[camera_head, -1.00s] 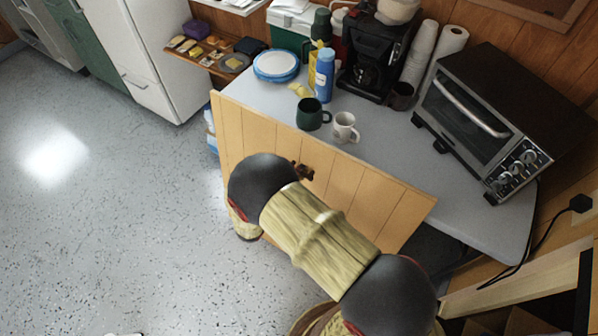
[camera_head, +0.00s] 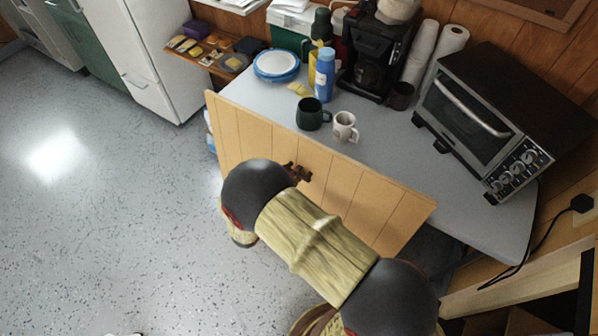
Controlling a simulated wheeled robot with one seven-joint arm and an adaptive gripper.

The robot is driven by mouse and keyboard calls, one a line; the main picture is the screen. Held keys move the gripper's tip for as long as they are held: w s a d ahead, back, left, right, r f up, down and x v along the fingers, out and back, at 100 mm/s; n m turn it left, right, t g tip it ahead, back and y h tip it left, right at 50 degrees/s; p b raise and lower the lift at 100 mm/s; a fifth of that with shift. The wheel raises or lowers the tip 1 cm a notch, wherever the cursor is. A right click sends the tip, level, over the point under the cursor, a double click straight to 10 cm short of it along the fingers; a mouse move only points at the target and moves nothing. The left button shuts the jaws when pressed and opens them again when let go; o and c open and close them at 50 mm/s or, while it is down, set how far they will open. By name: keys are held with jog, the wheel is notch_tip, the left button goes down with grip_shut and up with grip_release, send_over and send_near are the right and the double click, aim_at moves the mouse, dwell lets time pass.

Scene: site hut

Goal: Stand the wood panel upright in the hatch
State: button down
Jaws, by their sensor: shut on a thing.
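The wood panel (camera_head: 345,196) is a wide, light board with vertical plank grooves. It stands roughly upright, slightly tilted, along the front of the grey counter. Its top edge runs from the left end of the counter to the right middle. My gripper (camera_head: 298,172) is at the panel's upper middle, partly hidden behind my arm, and is shut on the panel. My arm covers much of the panel's lower part. The hatch cannot be made out; a dark space shows under the counter beyond the panel's right end.
A dark mug (camera_head: 311,114), a white mug (camera_head: 345,127) and a blue bottle (camera_head: 325,75) stand close behind the panel's top edge. A toaster oven (camera_head: 470,110) and coffee maker (camera_head: 375,55) stand farther back. The speckled floor (camera_head: 110,215) at left is clear.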

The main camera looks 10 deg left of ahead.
jog(key=shift+s+a+r, duration=0.1)
jog(key=shift+r, duration=0.15)
jog(key=shift+s+a+r, duration=0.25)
jog(key=shift+s+r, duration=0.25)
jog(key=shift+s, duration=0.15)
jog(key=shift+s+a+t, duration=0.1)
jog(key=shift+s+t, duration=0.05)
jog(key=shift+t, duration=0.25)
jog(key=shift+s+a+r+h+b, duration=0.2)
jog(key=shift+s+r+h+b, duration=0.1)
jog(key=shift+s+r+b, duration=0.25)
jog(key=shift+s, duration=0.15)
jog(key=shift+s+a+r+t, duration=0.15)
jog(key=shift+s+a+r, duration=0.05)
jog(key=shift+s, duration=0.15)
jog(key=shift+s+a+r+t, duration=0.15)
jog(key=shift+s, duration=0.2)
jog(key=shift+r, duration=0.1)
